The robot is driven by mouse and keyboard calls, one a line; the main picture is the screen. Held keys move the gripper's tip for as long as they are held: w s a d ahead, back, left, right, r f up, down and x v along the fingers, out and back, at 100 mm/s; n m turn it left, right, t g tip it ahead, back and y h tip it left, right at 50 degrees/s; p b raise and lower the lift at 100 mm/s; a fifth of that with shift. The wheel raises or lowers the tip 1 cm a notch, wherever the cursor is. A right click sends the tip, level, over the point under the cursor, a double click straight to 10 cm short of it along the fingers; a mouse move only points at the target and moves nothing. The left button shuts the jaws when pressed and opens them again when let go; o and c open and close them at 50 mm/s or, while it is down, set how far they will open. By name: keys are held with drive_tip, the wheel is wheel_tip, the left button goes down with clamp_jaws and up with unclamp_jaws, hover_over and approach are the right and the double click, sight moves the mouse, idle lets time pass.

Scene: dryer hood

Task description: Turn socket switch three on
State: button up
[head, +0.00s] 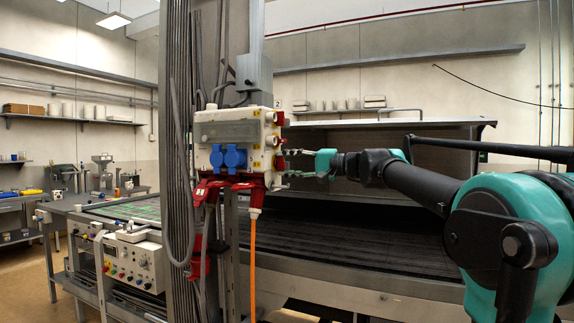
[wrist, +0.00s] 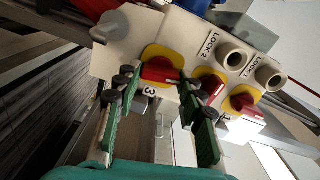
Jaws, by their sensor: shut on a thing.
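The socket box (head: 237,131) is mounted on a post in the head view, with its switch side facing my arm. In the wrist view, switch three (wrist: 160,70) is a red knob on a yellow plate, with a "3" printed below it. My gripper (wrist: 154,80) has its green fingers on either side of this knob and is shut on it. The knob's grip bar lies roughly crosswise in the picture. In the head view my gripper (head: 284,163) is at the right side of the box, and the knob there is too small to make out.
Two more red and yellow switches (wrist: 211,83) (wrist: 243,101) sit close to the right finger. Lock cylinders (wrist: 233,57) stand beside them. Red plugs (head: 212,190) and an orange cable (head: 252,265) hang under the box. A dark hooded conveyor (head: 340,215) lies behind my arm.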

drive_tip(key=shift+m, duration=1.1)
drive_tip(key=shift+f, duration=0.1)
drive_tip(key=o, duration=0.9)
drive_tip(key=v, duration=1.2)
